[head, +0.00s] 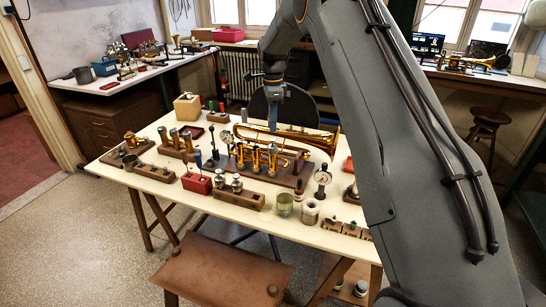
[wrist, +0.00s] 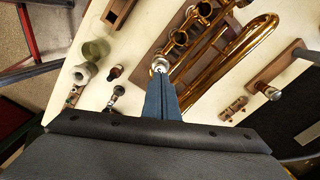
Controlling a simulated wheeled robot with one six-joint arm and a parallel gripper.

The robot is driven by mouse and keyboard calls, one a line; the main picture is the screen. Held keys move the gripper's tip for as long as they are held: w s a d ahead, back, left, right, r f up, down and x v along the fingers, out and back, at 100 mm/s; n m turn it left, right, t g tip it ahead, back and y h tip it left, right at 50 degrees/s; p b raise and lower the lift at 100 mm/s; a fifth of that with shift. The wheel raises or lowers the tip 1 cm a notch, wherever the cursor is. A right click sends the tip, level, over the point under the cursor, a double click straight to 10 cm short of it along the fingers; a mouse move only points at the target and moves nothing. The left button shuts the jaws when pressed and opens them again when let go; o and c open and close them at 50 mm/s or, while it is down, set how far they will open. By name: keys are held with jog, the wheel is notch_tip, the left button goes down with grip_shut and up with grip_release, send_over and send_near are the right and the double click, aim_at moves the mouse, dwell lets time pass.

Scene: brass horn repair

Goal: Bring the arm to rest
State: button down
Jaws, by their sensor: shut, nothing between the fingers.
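My gripper (head: 273,106) hangs from my grey arm above the worktable in the head view, over the back part of the brass horn. Its blue fingers (wrist: 162,88) are shut, with nothing held between them, in the wrist view. The brass horn (head: 290,135) lies on a dark wooden stand (head: 262,172) in the middle of the table, and its tubing also shows in the wrist view (wrist: 262,35). In the wrist view a silvery round cap lies just beyond the fingertips; I cannot tell the gap between them. My arm hides the table's right end.
A brown stool (head: 222,270) stands in front. A chair (head: 278,108) stands behind. Side benches line the walls.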

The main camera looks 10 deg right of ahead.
jog(key=s+f+n+t, duration=0.1)
jog(key=s+n, duration=1.7)
jog(key=s, duration=2.2)
jog(key=shift+n+b, duration=0.35)
jog(key=shift+n, duration=0.05)
